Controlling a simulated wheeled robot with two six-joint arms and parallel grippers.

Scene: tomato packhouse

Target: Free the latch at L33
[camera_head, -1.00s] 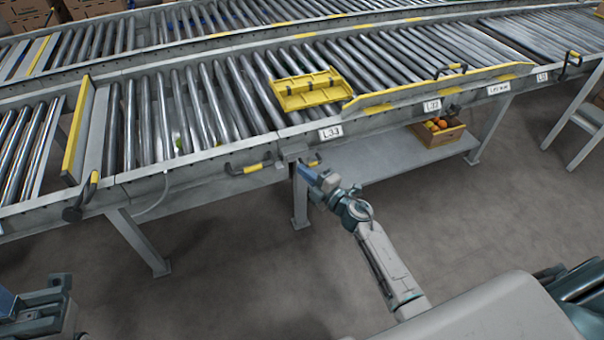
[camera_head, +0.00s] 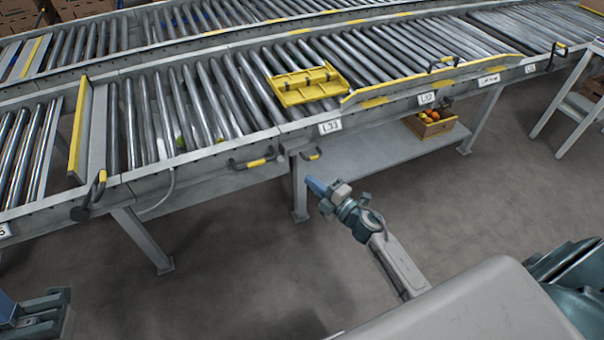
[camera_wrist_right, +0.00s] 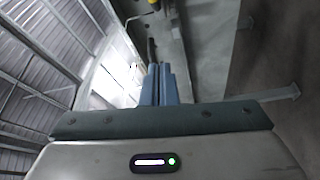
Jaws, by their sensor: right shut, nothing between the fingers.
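The L33 label (camera_head: 329,127) is on the near side rail of the roller conveyor. Just below and left of it, a small latch handle (camera_head: 312,154) with a yellow grip sticks out from the rail. A larger dark handle with a yellow sleeve (camera_head: 250,162) sits to its left. My right gripper (camera_head: 314,186) is shut and empty, below the small handle and apart from it in the picture. In the right wrist view its blue fingers (camera_wrist_right: 158,85) are together, with a dark handle and yellow tip (camera_wrist_right: 151,45) beyond them. My left gripper (camera_head: 8,308) is cut off at the lower left edge.
A yellow tray (camera_head: 304,85) lies on the rollers above L33. A yellow guide rail (camera_head: 440,77) runs to the right. A box of orange fruit (camera_head: 430,124) stands on the lower shelf (camera_head: 372,151). Conveyor legs (camera_head: 299,190) stand near the gripper; the floor in front is clear.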

